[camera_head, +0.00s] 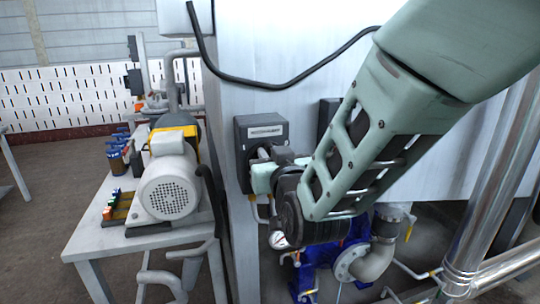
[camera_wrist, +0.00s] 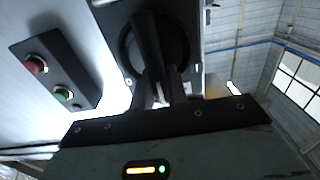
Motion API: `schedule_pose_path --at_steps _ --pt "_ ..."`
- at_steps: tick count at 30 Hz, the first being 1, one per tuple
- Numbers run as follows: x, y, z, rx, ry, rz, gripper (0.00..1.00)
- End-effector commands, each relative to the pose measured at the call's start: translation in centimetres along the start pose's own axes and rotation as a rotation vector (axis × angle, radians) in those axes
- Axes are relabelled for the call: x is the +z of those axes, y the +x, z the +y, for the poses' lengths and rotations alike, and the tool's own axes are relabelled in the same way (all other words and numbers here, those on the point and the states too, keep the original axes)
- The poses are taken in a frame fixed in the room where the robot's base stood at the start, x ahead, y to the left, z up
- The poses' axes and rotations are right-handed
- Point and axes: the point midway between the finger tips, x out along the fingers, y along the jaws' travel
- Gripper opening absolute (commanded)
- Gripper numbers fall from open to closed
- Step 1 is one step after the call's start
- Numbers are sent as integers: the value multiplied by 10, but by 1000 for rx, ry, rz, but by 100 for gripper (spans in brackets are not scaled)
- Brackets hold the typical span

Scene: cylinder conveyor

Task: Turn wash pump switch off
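The wash pump switch is a dark box (camera_head: 243,128) with a white label, mounted on the pale cabinet wall in the head view. In the wrist view its round black knob (camera_wrist: 178,45) with a raised bar handle fills the upper middle. My gripper (camera_head: 264,154) is right in front of the switch. In the wrist view the two dark fingers of my gripper (camera_wrist: 160,82) are close together at the handle's lower end, with a narrow gap between them. Whether they touch or clamp the handle is unclear. The knob's markings cannot be read.
A control box with a red button (camera_wrist: 36,64) and a green button (camera_wrist: 62,94) is left of the knob in the wrist view. A second dark box (camera_head: 328,116) is partly hidden by my arm. A motor table (camera_head: 95,235) stands left, a blue pump (camera_head: 350,262) below.

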Motion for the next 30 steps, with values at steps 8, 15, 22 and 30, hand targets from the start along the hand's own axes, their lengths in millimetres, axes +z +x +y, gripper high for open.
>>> schedule_pose_path --at_steps 8,15,22,30 --pt "1 0 1 0 20 0 0" --pt "5 0 4 1 128 1 0" --pt "8 0 9 1 321 4 0" --pt "11 0 14 1 577 4 0"
